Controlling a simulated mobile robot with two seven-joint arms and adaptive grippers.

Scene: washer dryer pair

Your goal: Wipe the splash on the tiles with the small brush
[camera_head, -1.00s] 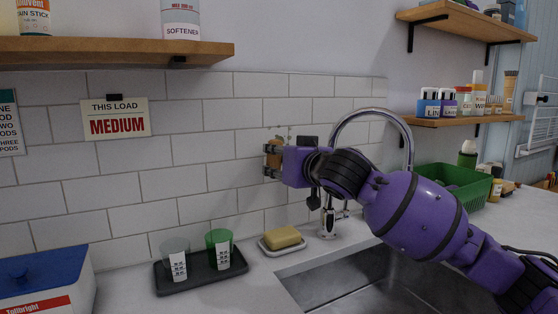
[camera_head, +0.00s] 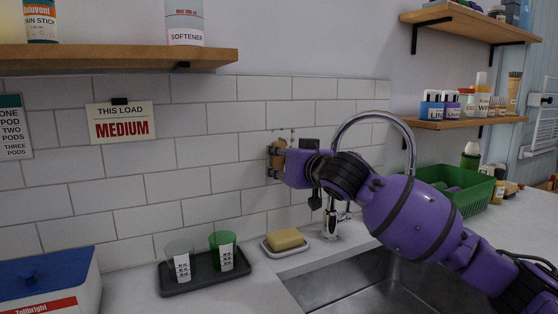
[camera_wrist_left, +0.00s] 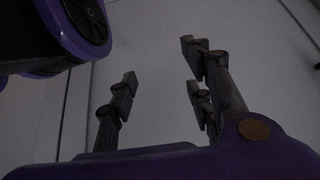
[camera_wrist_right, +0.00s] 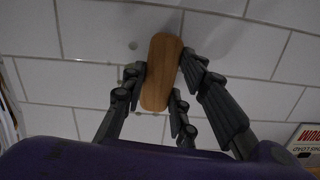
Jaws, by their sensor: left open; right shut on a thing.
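The small brush (camera_head: 278,154) has a wooden back and is held up against the white wall tiles, left of the tap. My right gripper (camera_head: 275,160) is shut on it. In the right wrist view the brush (camera_wrist_right: 161,72) stands lengthwise between the fingers of the gripper (camera_wrist_right: 158,92); its bristles are hidden. The splash (camera_head: 285,135) shows as faint specks at the top of the brush. In the right wrist view, pale spots of it (camera_wrist_right: 132,45) lie beside the brush. My left gripper (camera_wrist_left: 160,88) is open and empty in the left wrist view, out of the head view.
The chrome tap (camera_head: 372,118) arches close behind my right arm, above the sink (camera_head: 350,295). A soap dish with yellow soap (camera_head: 285,239) and a dark tray (camera_head: 205,280) with two cups stand below. A wooden shelf (camera_head: 120,58) juts out at upper left.

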